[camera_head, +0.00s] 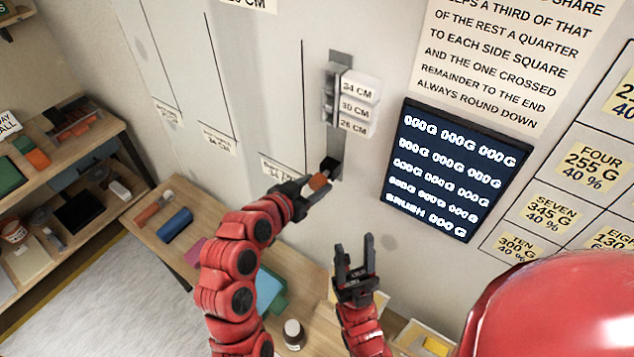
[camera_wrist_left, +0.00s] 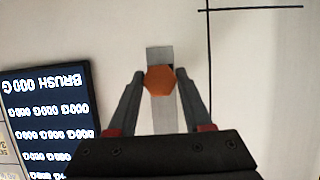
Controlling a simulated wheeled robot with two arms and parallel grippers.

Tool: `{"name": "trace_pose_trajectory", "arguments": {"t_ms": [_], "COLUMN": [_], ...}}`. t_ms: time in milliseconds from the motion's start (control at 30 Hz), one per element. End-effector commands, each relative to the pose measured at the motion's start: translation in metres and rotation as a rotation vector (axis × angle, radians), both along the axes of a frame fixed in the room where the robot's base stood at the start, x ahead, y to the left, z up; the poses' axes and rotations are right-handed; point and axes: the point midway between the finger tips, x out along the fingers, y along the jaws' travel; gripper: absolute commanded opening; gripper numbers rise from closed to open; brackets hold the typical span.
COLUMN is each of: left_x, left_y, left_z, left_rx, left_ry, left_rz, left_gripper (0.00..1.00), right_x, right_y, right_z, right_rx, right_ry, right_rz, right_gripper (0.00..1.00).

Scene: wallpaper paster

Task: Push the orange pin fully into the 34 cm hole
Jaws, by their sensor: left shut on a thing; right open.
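The orange pin (camera_head: 320,182) is between the fingers of my left gripper (camera_head: 312,188), by the low end of a grey metal rail (camera_head: 338,146) on the wall. In the left wrist view the pin's orange six-sided head (camera_wrist_left: 159,81) sits between the fingertips, with the rail (camera_wrist_left: 165,115) behind it. The pin's shaft is hidden. The 34 CM label (camera_head: 357,89) is topmost on the rail, above 30 CM and 26 CM; the pin is below all of them. No hole is clearly visible. My right gripper (camera_head: 355,262) is open and empty, lower down.
A dark display (camera_head: 455,170) hangs on the wall right of the rail. A wooden bench (camera_head: 150,213) with blue and other coloured blocks and a small jar (camera_head: 293,334) runs below. Shelves (camera_head: 60,185) stand at the left.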

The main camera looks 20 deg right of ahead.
Motion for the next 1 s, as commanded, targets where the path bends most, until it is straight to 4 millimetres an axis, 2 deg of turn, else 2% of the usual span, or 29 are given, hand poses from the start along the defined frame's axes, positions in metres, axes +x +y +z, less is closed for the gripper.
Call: {"name": "trace_pose_trajectory", "arguments": {"t_ms": [1000], "left_x": [-0.025], "left_y": [0.033], "left_z": [0.001], "left_rx": [-0.001], "left_ry": [-0.002], "left_rz": [0.001], "left_gripper": [0.00], "right_x": [0.000], "right_y": [0.000], "right_z": [-0.022], "right_rx": [0.000], "right_ry": [0.000], "right_rz": [0.000], "right_gripper": [0.50]}}
